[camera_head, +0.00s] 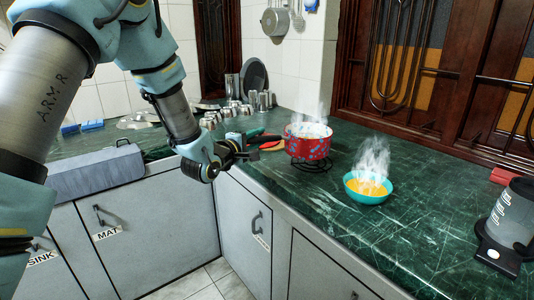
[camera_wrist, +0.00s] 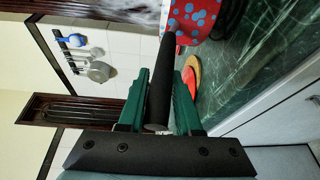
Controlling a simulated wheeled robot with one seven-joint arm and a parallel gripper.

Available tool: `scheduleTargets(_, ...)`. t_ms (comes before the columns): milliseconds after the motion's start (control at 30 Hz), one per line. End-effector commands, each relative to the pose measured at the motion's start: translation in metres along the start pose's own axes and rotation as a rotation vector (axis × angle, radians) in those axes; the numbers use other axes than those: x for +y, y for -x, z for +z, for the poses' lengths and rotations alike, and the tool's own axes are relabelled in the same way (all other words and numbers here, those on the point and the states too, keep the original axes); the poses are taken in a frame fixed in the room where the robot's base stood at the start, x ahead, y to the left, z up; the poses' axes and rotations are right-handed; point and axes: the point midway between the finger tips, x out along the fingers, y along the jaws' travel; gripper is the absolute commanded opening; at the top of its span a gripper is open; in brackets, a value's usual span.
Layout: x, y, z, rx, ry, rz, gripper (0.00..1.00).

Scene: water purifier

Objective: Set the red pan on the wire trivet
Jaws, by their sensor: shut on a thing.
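The red pan (camera_head: 308,146), with blue spots and steam rising from it, is upright over the green counter. Its red side also shows at the top of the wrist view (camera_wrist: 195,20). The black wire trivet (camera_head: 313,165) is directly below the pan, partly hidden by it; I cannot tell whether they touch. It shows as dark wire in the wrist view (camera_wrist: 231,18). My gripper (camera_head: 258,141) reaches in from the left. In the wrist view its green fingers (camera_wrist: 166,85) are shut on the pan's black handle.
A teal bowl (camera_head: 369,188) of steaming orange food stands to the right of the pan. A red and tan round item (camera_head: 270,146) lies behind the handle. Metal cups (camera_head: 238,107) stand at the back left. A blender-like appliance (camera_head: 511,217) is at the right.

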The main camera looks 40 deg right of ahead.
Motion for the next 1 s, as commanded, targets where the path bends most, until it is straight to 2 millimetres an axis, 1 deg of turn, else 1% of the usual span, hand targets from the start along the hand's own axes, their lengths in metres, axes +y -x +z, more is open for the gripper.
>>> scheduleTargets(167, -0.011, -0.002, 0.000, -0.001, 0.001, 0.005, 0.00)
scheduleTargets(300, -0.031, -0.003, -0.001, 0.000, 0.001, 0.004, 0.00)
scheduleTargets(400, -0.041, -0.004, -0.002, 0.000, 0.001, 0.005, 0.00)
scheduleTargets(500, -0.046, -0.004, -0.003, 0.000, 0.000, 0.008, 0.00)
scheduleTargets(800, -0.048, -0.004, -0.003, 0.001, 0.000, 0.008, 0.00)
scheduleTargets(833, -0.051, -0.004, -0.003, 0.001, -0.001, 0.002, 0.34)
scheduleTargets(1000, -0.050, -0.004, -0.003, 0.001, -0.001, 0.002, 0.53)
